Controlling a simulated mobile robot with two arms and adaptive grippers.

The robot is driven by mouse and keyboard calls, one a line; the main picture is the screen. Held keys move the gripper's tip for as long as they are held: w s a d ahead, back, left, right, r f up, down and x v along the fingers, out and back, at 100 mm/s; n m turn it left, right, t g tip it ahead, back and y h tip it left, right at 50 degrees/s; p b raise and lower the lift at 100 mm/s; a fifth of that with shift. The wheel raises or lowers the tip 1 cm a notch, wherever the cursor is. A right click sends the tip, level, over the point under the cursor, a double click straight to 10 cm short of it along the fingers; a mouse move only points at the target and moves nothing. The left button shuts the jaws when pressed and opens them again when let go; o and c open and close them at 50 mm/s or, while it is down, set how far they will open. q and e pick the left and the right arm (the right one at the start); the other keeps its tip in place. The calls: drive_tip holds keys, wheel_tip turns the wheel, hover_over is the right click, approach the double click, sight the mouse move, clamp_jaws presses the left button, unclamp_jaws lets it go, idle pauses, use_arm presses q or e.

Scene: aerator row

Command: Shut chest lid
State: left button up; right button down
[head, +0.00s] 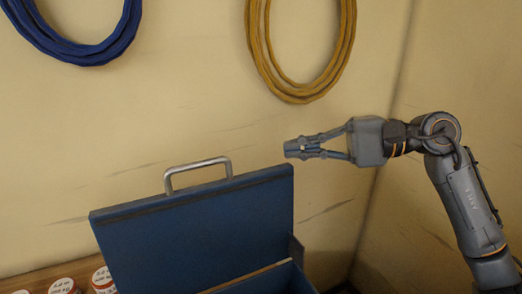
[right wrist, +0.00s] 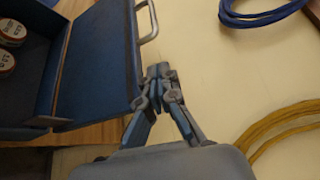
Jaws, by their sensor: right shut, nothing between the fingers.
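The blue chest's lid (head: 200,235) stands raised and open, with a metal handle (head: 198,169) on its upper edge. Part of the chest body (head: 285,281) shows at the bottom of the head view; the rest is cut off. My right gripper (head: 291,149) is shut and empty, slightly above the lid's upper right corner. In the right wrist view the shut fingertips (right wrist: 158,70) appear close beside the lid (right wrist: 98,62) and below its handle (right wrist: 147,22); I cannot tell whether they touch it. My left gripper is not in view.
Several lidded jars (head: 64,287) stand at the lower left by the chest, near a wooden surface (head: 28,281). A blue coil (head: 80,50) and a yellow coil (head: 300,92) hang on the pale wall behind. The space above the lid is clear.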

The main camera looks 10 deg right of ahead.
drive_tip(key=p+x, duration=0.2)
drive_tip(key=x, duration=0.1)
drive_tip(key=p+x, duration=0.2)
drive_tip(key=x, duration=0.1)
drive_tip(key=p+x, duration=0.2)
drive_tip(key=x, duration=0.1)
drive_tip(key=shift+r, duration=0.3)
drive_tip(key=shift+w+a+f+p, duration=0.15)
drive_tip(key=shift+a+f+p, duration=0.2)
drive_tip(key=shift+a+p, duration=0.2)
drive_tip(key=s+d+n+t+y+b, duration=0.1)
drive_tip(key=s+d+n+y+b, duration=0.1)
drive_tip(key=s+b, duration=0.8)
drive_tip(key=n+b, duration=0.1)
drive_tip(key=b, duration=0.5)
drive_tip(key=shift+n, duration=0.3)
